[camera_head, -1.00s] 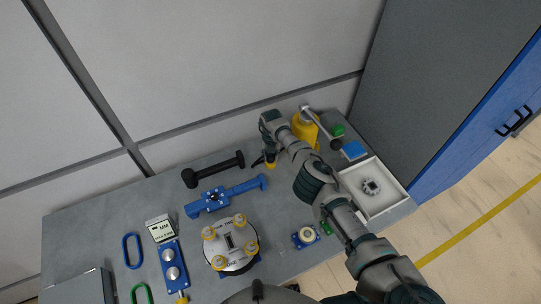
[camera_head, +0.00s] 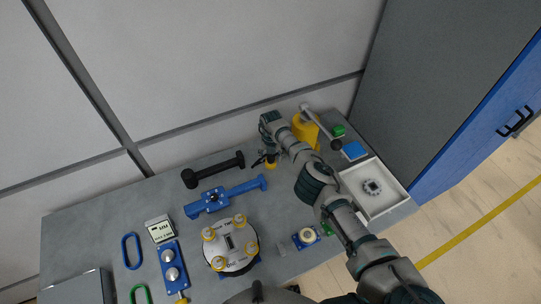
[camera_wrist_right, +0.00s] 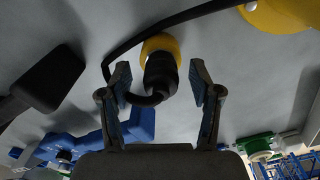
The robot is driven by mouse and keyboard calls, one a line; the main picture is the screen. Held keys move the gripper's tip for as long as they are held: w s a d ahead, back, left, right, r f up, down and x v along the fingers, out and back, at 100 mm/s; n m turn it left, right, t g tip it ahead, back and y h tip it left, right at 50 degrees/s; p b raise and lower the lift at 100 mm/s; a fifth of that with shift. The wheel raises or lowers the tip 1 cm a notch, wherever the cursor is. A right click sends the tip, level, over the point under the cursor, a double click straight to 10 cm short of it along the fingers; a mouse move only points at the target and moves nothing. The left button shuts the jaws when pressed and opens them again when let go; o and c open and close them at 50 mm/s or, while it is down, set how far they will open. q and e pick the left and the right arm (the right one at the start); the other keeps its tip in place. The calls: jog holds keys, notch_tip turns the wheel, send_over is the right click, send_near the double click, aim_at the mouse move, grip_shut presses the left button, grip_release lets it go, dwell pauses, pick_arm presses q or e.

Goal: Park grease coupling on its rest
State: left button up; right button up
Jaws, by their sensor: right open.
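The black grease coupling (camera_wrist_right: 160,75) shows in the right wrist view, with a black hose curving away from it. Its far end meets a round yellow piece (camera_wrist_right: 160,44), which looks like its rest; I cannot tell how deep it sits. In the head view the yellow piece (camera_head: 270,165) stands on the bench beside the yellow grease unit. My right gripper (camera_wrist_right: 160,82) is open, with one finger on each side of the coupling and visible gaps to it. In the head view, the right gripper (camera_head: 262,158) is small and partly hidden by my arm. My left gripper does not show.
The yellow grease unit (camera_head: 305,130) with a grey lever stands right of the gripper. A black dumbbell-shaped tool (camera_head: 213,170) and blue fixture (camera_head: 226,196) lie left. A white tray (camera_head: 398,203) is at right; a round plate with yellow knobs (camera_head: 231,262) is in front.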

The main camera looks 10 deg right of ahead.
notch_tip(320, 180, up, 12)
dwell(0.6)
jog(key=shift+f, duration=0.15)
